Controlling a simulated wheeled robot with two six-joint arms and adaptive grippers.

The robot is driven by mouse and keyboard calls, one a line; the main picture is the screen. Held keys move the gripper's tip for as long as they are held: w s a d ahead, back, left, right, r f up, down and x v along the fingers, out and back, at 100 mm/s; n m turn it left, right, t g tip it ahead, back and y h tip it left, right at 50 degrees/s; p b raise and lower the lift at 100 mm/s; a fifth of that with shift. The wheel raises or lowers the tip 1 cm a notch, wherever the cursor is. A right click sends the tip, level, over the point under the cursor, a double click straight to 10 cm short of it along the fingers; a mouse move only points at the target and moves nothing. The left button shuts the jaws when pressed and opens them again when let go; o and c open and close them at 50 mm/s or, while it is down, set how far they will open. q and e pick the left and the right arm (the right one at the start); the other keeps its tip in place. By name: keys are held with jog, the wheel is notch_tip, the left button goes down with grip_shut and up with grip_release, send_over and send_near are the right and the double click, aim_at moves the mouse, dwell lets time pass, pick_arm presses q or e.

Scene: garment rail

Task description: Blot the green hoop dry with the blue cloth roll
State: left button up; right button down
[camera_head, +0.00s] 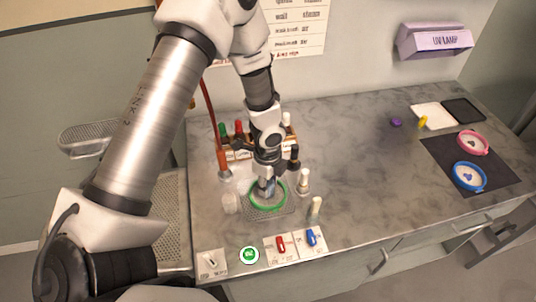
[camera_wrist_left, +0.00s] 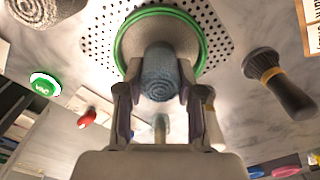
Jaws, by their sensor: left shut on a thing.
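The green hoop (camera_head: 283,204) lies on a perforated metal plate on the counter, with grey fabric inside its ring. It also shows in the left wrist view (camera_wrist_left: 200,22). My left gripper (camera_head: 266,184) points down over the hoop. It is shut on the blue cloth roll (camera_wrist_left: 160,76), whose spiral end faces the wrist camera. The roll's far end is at the grey fabric inside the hoop; whether it touches cannot be told. My right gripper is not in view.
The perforated plate (camera_wrist_left: 98,22) is bare around the hoop. A brush (camera_wrist_left: 280,85) and small pegs stand close by. A green button (camera_head: 249,255), red switch (camera_head: 281,244) and blue switch (camera_head: 311,237) line the front edge. A pink hoop (camera_head: 486,146) and blue hoop (camera_head: 483,184) lie right; the counter's middle is clear.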

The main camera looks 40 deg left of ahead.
pick_arm(q)
jog(key=shift+f, duration=0.5)
dwell(1.0)
notch_tip(320, 180, up, 7)
jog(key=p, duration=0.6)
jog(key=shift+r+p, duration=0.1)
jog(key=shift+p, duration=0.2)
